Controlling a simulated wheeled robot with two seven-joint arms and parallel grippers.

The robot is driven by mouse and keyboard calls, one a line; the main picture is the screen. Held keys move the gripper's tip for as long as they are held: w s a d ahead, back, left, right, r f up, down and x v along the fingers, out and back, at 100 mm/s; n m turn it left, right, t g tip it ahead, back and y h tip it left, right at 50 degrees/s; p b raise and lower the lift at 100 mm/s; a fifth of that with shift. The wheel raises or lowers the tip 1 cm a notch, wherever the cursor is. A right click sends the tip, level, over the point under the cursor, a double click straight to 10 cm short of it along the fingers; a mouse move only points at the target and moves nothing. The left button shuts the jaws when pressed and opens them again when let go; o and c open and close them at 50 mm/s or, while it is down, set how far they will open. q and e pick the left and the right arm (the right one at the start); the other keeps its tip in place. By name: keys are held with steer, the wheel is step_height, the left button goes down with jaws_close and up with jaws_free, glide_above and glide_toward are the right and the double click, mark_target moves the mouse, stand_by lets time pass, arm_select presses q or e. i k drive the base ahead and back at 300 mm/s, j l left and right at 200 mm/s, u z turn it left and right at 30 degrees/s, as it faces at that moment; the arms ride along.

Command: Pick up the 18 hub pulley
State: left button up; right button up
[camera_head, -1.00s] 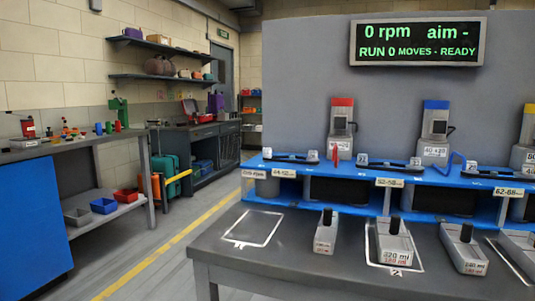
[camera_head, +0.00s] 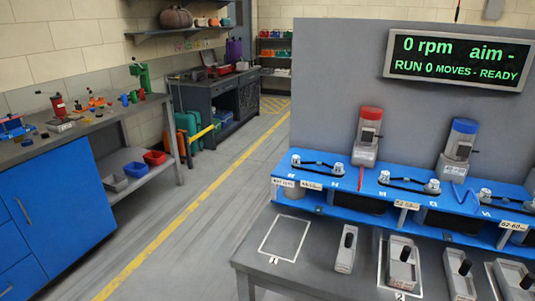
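I cannot tell which part is the 18 hub pulley; no marking of that kind is readable. Small metal pulley-like parts joined by dark belts sit on the blue rack, among them a left one (camera_head: 338,168) and one further right (camera_head: 432,186). Small coloured parts, including a blue cylinder (camera_head: 125,100), stand on the workbench (camera_head: 40,150) at the left, too small to identify. Neither of my grippers is in view.
The blue rack (camera_head: 318,200) stands behind a grey table (camera_head: 262,262) with several grey black-handled blocks, one being (camera_head: 345,250). A display (camera_head: 460,60) reads 0 rpm. Red bins (camera_head: 154,157) sit under the workbench. The floor aisle (camera_head: 185,235) with its yellow line is clear.

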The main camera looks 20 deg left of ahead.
mark_target(296, 159)
steer(key=i+j+u, duration=0.1)
steer(key=j+u, duration=0.3)
steer(key=i+j+u, duration=0.2)
steer(key=j+u, duration=0.15)
steer(key=i+j+u, duration=0.2)
steer(key=u, duration=0.2)
steer(key=i+j+u, duration=0.25)
steer(key=u, duration=0.15)
steer(key=i+j+u, duration=0.1)
steer(key=i+j, duration=0.15)
steer(key=i, duration=0.2)
steer(key=i+j+u, duration=0.15)
steer(key=i, duration=0.3)
steer(key=i+z, duration=0.55)
steer(key=z, duration=0.25)
steer(key=i+j+z, duration=0.1)
steer(key=i+z, duration=0.3)
steer(key=k, duration=0.1)
